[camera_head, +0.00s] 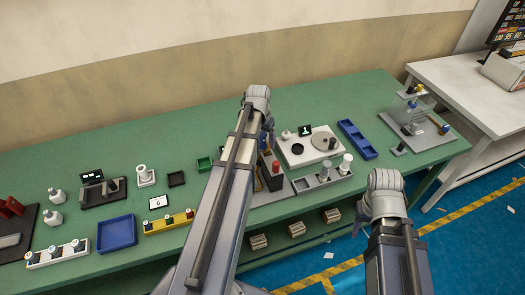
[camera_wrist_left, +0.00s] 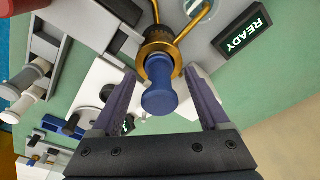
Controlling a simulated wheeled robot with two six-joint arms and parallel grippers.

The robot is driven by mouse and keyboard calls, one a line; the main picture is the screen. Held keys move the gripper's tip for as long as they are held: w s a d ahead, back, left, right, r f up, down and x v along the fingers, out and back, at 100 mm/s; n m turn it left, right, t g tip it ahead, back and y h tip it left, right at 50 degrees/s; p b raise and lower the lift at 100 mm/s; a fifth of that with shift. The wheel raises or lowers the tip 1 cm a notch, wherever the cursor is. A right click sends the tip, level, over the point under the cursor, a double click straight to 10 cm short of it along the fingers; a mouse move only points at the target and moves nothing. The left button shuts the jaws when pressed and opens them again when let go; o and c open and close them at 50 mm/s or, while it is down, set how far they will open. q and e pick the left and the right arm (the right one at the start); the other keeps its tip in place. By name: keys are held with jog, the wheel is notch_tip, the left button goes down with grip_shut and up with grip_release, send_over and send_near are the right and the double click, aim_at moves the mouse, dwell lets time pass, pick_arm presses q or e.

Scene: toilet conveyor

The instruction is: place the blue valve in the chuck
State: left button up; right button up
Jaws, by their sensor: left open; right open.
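The blue valve (camera_wrist_left: 160,92) shows in the left wrist view, between the two fingers of my left gripper (camera_wrist_left: 159,75). Its inner end is at a brass ring, which appears to be the chuck (camera_wrist_left: 158,52), with a dark core behind. I cannot tell how deeply it is seated. The left fingers are open, with a gap on each side of the valve. In the head view my left gripper (camera_head: 260,105) is over the bench's middle and its arm hides much of that spot. My right gripper (camera_head: 384,190) is open beyond the bench's front edge, away from the valve.
A READY display (camera_wrist_left: 243,36) stands close beside the chuck. On the green bench (camera_head: 330,90), a white plate (camera_head: 290,157) and a blue divided tray (camera_head: 357,139) lie to the right. A blue tray (camera_head: 116,232) lies at left. The back of the bench is mostly clear.

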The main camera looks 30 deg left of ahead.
pick_arm(q)
jog(key=shift+r, duration=0.1)
grip_shut()
dwell(0.5)
